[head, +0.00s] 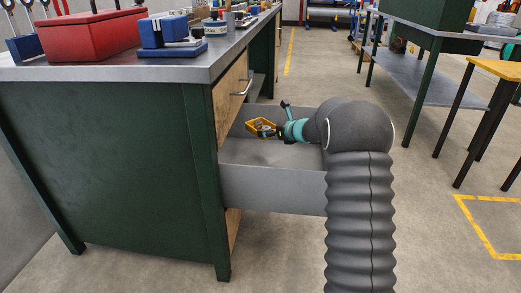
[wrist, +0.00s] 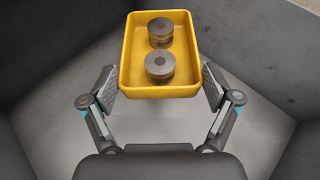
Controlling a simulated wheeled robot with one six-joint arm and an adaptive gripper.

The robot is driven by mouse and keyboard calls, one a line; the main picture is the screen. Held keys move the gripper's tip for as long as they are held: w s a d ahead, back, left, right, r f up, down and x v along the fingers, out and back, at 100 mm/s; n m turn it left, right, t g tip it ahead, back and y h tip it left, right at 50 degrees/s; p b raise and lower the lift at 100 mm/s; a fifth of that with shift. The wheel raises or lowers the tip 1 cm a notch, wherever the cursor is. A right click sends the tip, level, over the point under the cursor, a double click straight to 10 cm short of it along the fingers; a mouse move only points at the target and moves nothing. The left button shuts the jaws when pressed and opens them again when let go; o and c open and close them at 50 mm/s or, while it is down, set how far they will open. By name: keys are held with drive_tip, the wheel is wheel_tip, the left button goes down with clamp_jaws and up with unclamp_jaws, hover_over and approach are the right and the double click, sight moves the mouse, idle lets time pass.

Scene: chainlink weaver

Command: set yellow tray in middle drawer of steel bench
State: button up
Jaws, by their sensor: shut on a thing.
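The yellow tray (head: 257,123) is held over the open grey middle drawer (head: 270,188) of the steel bench (head: 130,165). In the wrist view the yellow tray (wrist: 184,42) carries two stacks of round grey metal discs (wrist: 158,66). My gripper (wrist: 160,82) is shut on the tray, with one finger against each side near its near end. My gripper also shows in the head view (head: 276,131), reaching in over the drawer's right side. The grey drawer floor (wrist: 155,125) shows below the tray; I cannot tell how wide the gap is.
A wooden drawer front (head: 231,90) with a metal handle is shut above the open drawer. A red box (head: 92,35) and a blue fixture (head: 168,33) stand on the bench top. A green-legged table (head: 420,72) and a yellow-topped stool (head: 497,70) stand at right, past open floor.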

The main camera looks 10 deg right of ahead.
drive_tip(key=a, duration=0.1)
drive_tip(key=a+f, duration=0.2)
drive_tip(key=a, duration=0.1)
drive_tip(key=shift+w+f+b, duration=0.15)
drive_tip(key=shift+w+b, duration=0.1)
drive_tip(key=shift+b, duration=0.1)
drive_tip(key=shift+f+b, duration=0.55)
drive_tip(key=shift+f, duration=1.4)
drive_tip(key=shift+f+b, duration=0.3)
drive_tip(key=shift+f, duration=0.1)
drive_tip(key=shift+f, duration=0.25)
drive_tip(key=o, duration=0.9)
drive_tip(key=shift+r, duration=0.1)
